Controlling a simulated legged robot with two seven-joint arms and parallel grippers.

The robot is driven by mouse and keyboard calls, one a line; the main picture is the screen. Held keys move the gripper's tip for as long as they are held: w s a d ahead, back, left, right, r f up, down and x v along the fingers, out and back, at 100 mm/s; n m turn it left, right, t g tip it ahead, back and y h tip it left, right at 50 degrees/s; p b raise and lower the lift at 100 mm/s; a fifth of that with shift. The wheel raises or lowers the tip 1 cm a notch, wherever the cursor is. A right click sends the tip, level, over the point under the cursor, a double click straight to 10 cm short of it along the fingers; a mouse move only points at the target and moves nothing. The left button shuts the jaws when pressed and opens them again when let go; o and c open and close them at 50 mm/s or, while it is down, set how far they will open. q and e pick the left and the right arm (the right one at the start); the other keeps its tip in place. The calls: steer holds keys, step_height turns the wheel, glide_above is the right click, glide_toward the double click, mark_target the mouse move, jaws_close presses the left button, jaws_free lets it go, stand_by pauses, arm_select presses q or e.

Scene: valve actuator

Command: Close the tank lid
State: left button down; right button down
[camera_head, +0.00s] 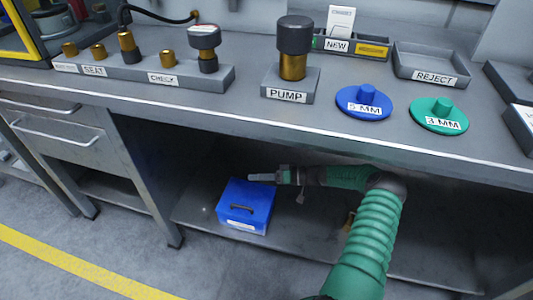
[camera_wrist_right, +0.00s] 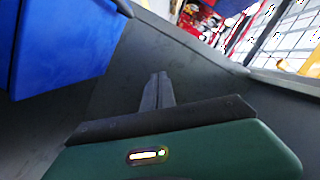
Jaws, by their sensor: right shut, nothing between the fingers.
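A blue box (camera_head: 246,203) with a dark handle and a white label on its front stands on the shelf under the workbench. It is the only tank-like thing I see, and I cannot tell whether its top is a separate lid or fully down. My right gripper (camera_head: 262,177) is shut and empty at the box's upper right back edge; I cannot tell if it touches. In the right wrist view, the shut fingers (camera_wrist_right: 158,82) point away from the camera, and the blue box (camera_wrist_right: 60,45) fills the upper left, apart from the fingertips. My left gripper is not in view.
The workbench top (camera_head: 240,110) overhangs the shelf (camera_head: 195,208) closely above my right arm. A drawer unit (camera_head: 65,140) stands left of the box. On the bench are a pump block (camera_head: 290,88), blue and green discs, and a reject tray (camera_head: 430,65).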

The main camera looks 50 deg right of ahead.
steer(key=a+f+n, duration=0.1)
steer(key=f, duration=0.1)
steer(key=s+a+f+n+h+p, duration=0.1)
steer(key=a+n, duration=0.1)
steer(key=s+a+f+n+p, duration=0.1)
steer(key=a+f, duration=0.1)
steer(key=shift+s+f+n+h, duration=0.25)
steer(key=shift+f+n+h, duration=0.05)
steer(key=shift+f+n, duration=0.1)
steer(key=shift+s+a+f, duration=0.1)
steer(key=shift+f, duration=0.2)
steer(key=shift+s+a+f, duration=0.1)
steer(key=shift+a+f, duration=0.05)
steer(key=shift+f, duration=0.3)
steer(key=shift+s+a+f, duration=0.1)
steer(key=shift+a+f, duration=0.05)
steer(key=shift+f, duration=0.25)
steer(key=shift+a+f, duration=0.1)
steer(key=shift+f, duration=0.05)
